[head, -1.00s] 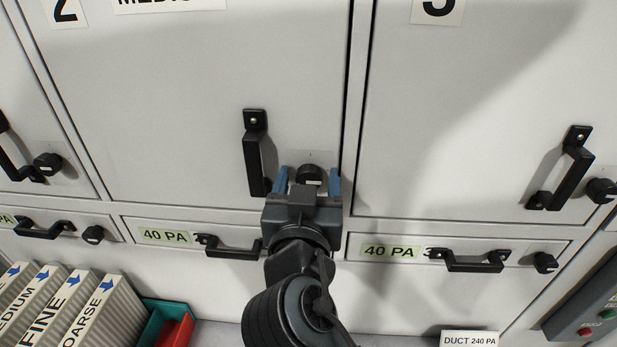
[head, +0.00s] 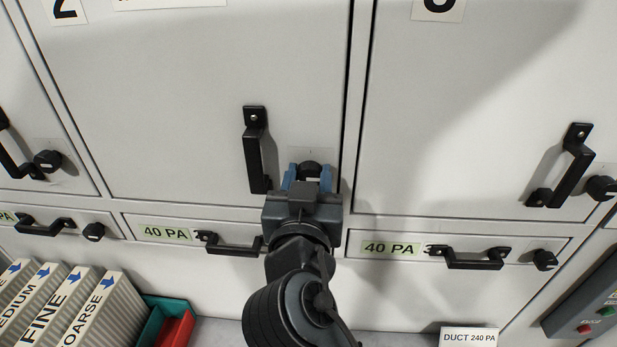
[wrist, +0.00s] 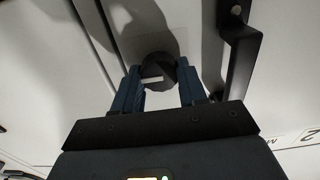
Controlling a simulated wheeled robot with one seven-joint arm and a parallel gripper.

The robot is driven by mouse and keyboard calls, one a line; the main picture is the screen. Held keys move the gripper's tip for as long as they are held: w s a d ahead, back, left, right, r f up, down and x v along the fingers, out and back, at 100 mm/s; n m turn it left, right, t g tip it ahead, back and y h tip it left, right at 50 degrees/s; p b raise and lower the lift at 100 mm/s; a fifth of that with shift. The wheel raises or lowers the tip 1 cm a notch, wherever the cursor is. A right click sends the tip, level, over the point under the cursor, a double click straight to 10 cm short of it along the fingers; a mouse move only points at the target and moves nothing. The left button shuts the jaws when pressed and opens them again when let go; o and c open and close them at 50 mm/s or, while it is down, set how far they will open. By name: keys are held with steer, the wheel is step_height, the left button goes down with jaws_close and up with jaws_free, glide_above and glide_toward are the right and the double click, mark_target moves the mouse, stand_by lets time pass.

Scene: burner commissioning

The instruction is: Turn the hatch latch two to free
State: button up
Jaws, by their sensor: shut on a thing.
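The hatch latch two (head: 311,169) is a round black knob at the lower right of the hatch two door (head: 190,100), right of its black handle (head: 256,150). In the wrist view the latch (wrist: 158,70) is a dark disc with a pale bar mark, between my fingers. My gripper (head: 307,178) is shut on the latch, one blue finger on each side. The gripper body hides the latch's lower part in the head view. The hatch two door looks closed.
Hatch three (head: 480,110) is at the right, with its own handle (head: 562,165) and latch (head: 601,188). Drawer handles (head: 232,245) stick out below. Labelled filters (head: 60,305) and a green bin (head: 165,315) stand at the lower left.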

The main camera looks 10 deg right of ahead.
steer(key=shift+n, duration=0.3)
steer(key=n+p, duration=0.1)
steer(key=n, duration=0.2)
steer(key=shift+n, duration=0.3)
steer(key=n+p, duration=0.1)
steer(key=n, duration=0.3)
steer(key=shift+a+n+p, duration=0.1)
steer(key=shift+n+p, duration=0.2)
steer(key=shift+p, duration=0.05)
steer(key=n+p, duration=0.2)
steer(key=n, duration=0.2)
steer(key=n+p, duration=0.3)
steer(key=n, duration=0.2)
steer(key=shift+f, duration=0.15)
steer(key=shift+a, duration=0.1)
steer(key=o, duration=1.1)
steer(key=shift+c, duration=0.2)
